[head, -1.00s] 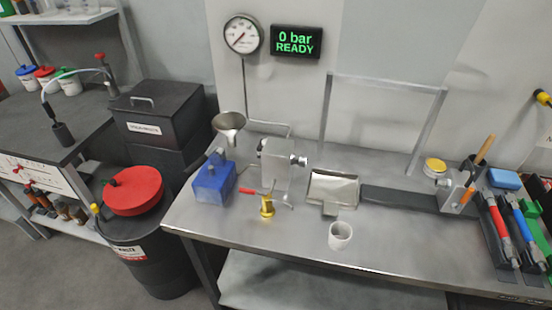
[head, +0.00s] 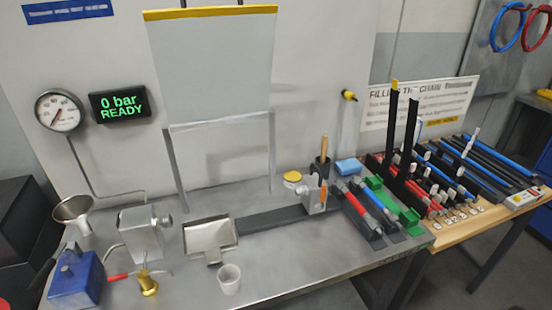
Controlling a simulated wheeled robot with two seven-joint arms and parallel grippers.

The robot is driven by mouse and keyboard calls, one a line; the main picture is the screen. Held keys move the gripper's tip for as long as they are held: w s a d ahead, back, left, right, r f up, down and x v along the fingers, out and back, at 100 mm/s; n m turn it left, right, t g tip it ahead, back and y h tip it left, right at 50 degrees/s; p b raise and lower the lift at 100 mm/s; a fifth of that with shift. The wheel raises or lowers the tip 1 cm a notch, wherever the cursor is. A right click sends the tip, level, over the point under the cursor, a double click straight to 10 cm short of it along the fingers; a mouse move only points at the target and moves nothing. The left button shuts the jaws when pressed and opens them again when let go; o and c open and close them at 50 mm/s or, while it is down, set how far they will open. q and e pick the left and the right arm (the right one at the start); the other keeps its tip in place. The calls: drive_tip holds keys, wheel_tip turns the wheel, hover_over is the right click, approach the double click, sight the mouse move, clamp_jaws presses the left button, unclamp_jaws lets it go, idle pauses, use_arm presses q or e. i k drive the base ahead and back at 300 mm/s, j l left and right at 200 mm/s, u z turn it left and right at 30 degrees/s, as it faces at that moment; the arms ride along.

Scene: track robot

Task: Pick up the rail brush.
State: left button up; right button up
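An upright tan wooden handle (head: 324,150) stands in a dark holder (head: 321,169) at the back right of the steel bench. It looks like the rail brush, but no bristles show, so I cannot be sure. A small metal block (head: 314,198) with an orange part stands just in front of it. Neither of my grippers is in view.
The steel bench (head: 290,278) has bare room at its front. A yellow-topped tin (head: 292,178), blue block (head: 348,166), red-handled tool (head: 354,200) and blue-handled tool (head: 378,208) are near the handle. A white cup (head: 229,279) and metal tray (head: 208,236) stand left.

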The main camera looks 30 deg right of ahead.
sight(324, 144)
drive_tip(key=z, duration=1.15)
